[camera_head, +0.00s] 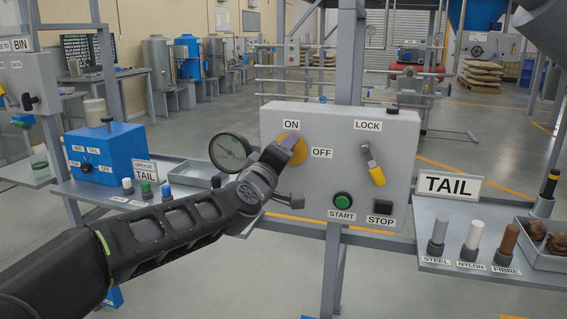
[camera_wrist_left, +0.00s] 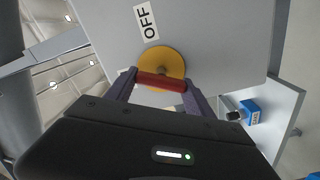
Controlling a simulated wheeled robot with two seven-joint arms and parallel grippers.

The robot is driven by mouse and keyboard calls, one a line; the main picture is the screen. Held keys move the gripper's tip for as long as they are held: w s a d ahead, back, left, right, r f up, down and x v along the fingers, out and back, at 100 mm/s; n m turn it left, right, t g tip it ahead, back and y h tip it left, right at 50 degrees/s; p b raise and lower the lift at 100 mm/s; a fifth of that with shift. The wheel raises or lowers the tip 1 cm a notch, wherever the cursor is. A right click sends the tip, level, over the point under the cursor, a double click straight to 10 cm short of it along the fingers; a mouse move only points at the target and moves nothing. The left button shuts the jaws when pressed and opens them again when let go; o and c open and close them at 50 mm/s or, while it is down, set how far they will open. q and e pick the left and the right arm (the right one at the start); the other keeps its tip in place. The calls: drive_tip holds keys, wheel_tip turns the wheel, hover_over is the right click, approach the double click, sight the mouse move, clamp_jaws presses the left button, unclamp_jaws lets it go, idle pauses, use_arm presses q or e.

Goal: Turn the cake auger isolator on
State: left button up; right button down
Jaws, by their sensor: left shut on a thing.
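The grey control panel (camera_head: 340,185) holds the isolator, a yellow disc (camera_head: 301,151) with a red handle. The ON label (camera_head: 291,124) is above the disc and the OFF label (camera_head: 321,153) is to its right. My left gripper (camera_head: 289,143) is at the disc and hides most of the handle. In the left wrist view, its purple fingers are shut on the red handle (camera_wrist_left: 161,81), in front of the yellow disc (camera_wrist_left: 164,59). The handle lies roughly crosswise to the direction of OFF (camera_wrist_left: 147,20); its exact angle is unclear. My right gripper is not in view.
The panel also has a yellow LOCK lever (camera_head: 376,173), a green START button (camera_head: 343,201) and a black STOP button (camera_head: 383,207). A round gauge (camera_head: 230,152) stands close beside my left forearm. Side shelves hold a blue box (camera_head: 107,152) and several labelled plugs (camera_head: 472,235).

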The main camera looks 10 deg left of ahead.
use_arm(q)
drive_tip(key=n, duration=0.1)
drive_tip(key=n+b, duration=0.1)
drive_tip(key=n, duration=0.1)
drive_tip(key=shift+f+n+b, duration=0.2)
drive_tip(key=shift+n+b, duration=0.55)
drive_tip(key=shift+n, duration=0.65)
drive_tip(key=o, duration=1.4)
drive_tip(key=shift+a, duration=0.1)
drive_tip(key=s, duration=0.7)
drive_tip(key=shift+s+a, duration=0.2)
drive_tip(key=shift+s, duration=0.2)
